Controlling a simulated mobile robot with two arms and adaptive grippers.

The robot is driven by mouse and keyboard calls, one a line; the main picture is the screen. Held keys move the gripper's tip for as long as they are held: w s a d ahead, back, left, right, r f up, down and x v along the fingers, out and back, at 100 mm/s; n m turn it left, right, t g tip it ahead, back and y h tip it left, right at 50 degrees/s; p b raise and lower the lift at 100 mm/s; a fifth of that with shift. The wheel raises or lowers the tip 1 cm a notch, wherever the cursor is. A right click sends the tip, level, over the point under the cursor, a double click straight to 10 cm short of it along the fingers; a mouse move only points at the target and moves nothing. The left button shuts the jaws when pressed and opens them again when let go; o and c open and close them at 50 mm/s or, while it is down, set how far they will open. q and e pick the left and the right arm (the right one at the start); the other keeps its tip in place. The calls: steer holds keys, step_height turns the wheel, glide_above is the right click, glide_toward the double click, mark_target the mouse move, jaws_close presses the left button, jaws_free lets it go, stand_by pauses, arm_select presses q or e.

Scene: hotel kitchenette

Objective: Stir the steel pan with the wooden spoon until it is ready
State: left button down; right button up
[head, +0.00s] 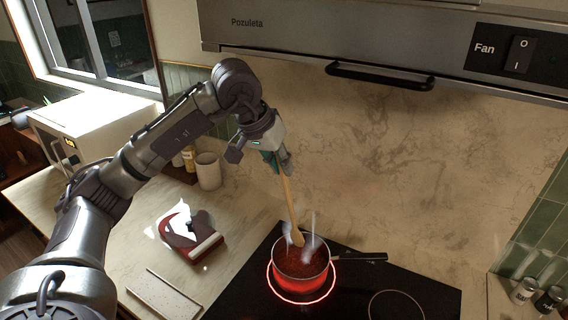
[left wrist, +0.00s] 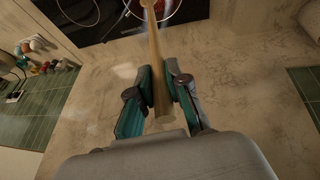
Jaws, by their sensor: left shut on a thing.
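The steel pan (head: 301,267) sits on a glowing red ring of the black cooktop, its handle pointing right. It holds dark red contents, and pale wisps rise from it. My left gripper (head: 277,161) is above and behind the pan, shut on the upper end of the wooden spoon (head: 290,202). The spoon slants down and its lower end is in the pan; how deep it reaches is hard to tell. In the left wrist view the spoon handle (left wrist: 157,62) lies between the two teal-padded fingers (left wrist: 160,92). My right gripper is not in view.
A range hood (head: 400,45) with a dark handle hangs above the cooktop (head: 350,300). A pale cup (head: 208,170), a red-and-white item (head: 190,235) and a light tray (head: 163,296) are on the left counter. Small jars (head: 524,291) stand at far right. An unlit ring is right of the pan.

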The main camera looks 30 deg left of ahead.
arm_select(q)
step_height(320, 180, down, 12)
steer(key=b, duration=0.8)
steer(key=shift+w+d+r, duration=0.15)
steer(key=shift+d+r, duration=0.1)
steer(key=shift+d, duration=0.1)
